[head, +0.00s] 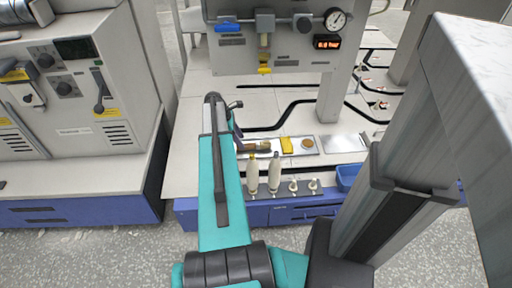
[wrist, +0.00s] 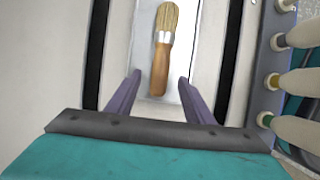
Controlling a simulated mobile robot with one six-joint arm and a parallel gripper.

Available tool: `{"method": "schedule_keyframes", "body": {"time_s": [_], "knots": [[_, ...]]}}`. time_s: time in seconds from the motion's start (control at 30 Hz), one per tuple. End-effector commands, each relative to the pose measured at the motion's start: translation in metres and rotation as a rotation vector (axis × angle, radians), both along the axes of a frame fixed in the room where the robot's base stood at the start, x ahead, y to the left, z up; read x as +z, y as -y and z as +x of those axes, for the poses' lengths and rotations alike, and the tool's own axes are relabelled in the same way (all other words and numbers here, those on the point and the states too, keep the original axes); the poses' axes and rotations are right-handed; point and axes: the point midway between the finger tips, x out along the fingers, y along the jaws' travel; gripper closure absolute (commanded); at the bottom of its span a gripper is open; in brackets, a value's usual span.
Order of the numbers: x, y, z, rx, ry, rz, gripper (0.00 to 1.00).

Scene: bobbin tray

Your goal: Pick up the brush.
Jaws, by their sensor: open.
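The brush (wrist: 162,55) has tan bristles, a pale metal band and a brown wooden handle. In the wrist view it lies in a light grey tray (wrist: 145,25), bristles away from me and handle toward me. My gripper (wrist: 160,77) is open, with its two purple fingers on either side of the handle end and a gap on each side. Nothing is between the fingers except the view of the brush. In the head view the brush (head: 262,147) is partly hidden by my arm, and my gripper (head: 239,138) is beside it.
A yellow object (head: 287,145) and a round brown item (head: 307,143) lie right of the brush. White bobbins (head: 274,172) stand along the front edge, close to the right of my gripper. A blue bin (head: 347,177) is farther right. A gauge panel (head: 285,45) overhangs behind.

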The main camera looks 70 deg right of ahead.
Motion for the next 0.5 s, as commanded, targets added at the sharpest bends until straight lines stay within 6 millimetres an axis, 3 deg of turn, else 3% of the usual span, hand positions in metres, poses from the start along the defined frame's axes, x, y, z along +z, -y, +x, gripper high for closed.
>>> {"method": "schedule_keyframes", "body": {"time_s": [0.2, 0.5], "knots": [[-0.027, 0.003, -0.009, -0.001, -0.002, 0.001, 0.53], [-0.037, 0.005, -0.014, 0.0, 0.0, 0.0, 0.53]]}}
